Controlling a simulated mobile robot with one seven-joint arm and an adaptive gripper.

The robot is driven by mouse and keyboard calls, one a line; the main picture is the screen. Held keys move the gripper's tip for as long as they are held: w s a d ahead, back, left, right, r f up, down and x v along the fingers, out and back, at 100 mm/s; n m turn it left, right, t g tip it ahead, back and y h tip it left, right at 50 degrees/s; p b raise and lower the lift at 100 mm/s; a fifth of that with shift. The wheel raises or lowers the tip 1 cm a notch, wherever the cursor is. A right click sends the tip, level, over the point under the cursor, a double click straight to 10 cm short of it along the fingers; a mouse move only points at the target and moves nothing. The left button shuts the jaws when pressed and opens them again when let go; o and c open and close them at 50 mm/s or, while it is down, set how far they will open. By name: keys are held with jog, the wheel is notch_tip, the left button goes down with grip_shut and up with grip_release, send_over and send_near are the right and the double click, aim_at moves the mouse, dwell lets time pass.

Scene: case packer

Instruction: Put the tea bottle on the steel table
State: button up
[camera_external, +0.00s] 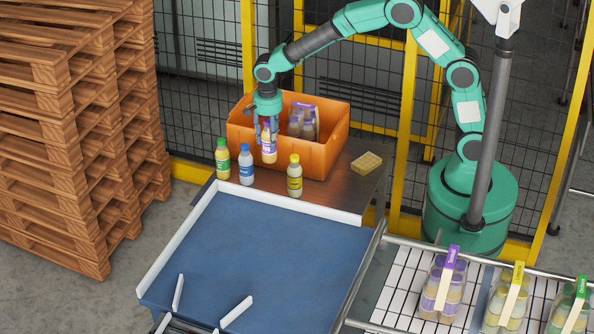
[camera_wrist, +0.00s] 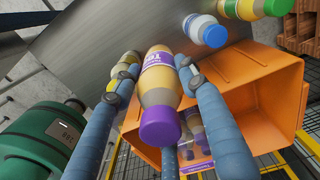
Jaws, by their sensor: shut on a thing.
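My gripper (camera_external: 267,122) is shut on the tea bottle (camera_external: 269,149), which has a purple label and yellowish contents. In the wrist view the tea bottle (camera_wrist: 160,85) lies between the blue-grey fingers, its purple cap towards the camera and "Tea" partly readable. In the external view it is about upright, in front of the orange crate's near wall. I cannot tell whether its base touches the table. The steel table (camera_external: 345,190) is dark, under the crate and bottles; it shows as a grey brushed surface in the wrist view (camera_wrist: 110,45).
The orange crate (camera_external: 323,163) holds a purple-labelled pack (camera_external: 303,120). Green-capped (camera_external: 222,158), blue-capped (camera_external: 246,165) and yellow-capped (camera_external: 294,176) bottles stand close by. A yellowish block (camera_external: 367,163) lies right of the crate. A blue conveyor (camera_external: 260,255) lies in front.

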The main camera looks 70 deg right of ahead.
aim_at(270, 159)
jog(key=shift+f, duration=1.35)
jog(key=shift+f, duration=3.1)
jog(key=shift+f, duration=0.15)
jog(key=shift+f, duration=1.75)
jog(key=shift+f, duration=0.15)
jog(key=o, duration=1.4)
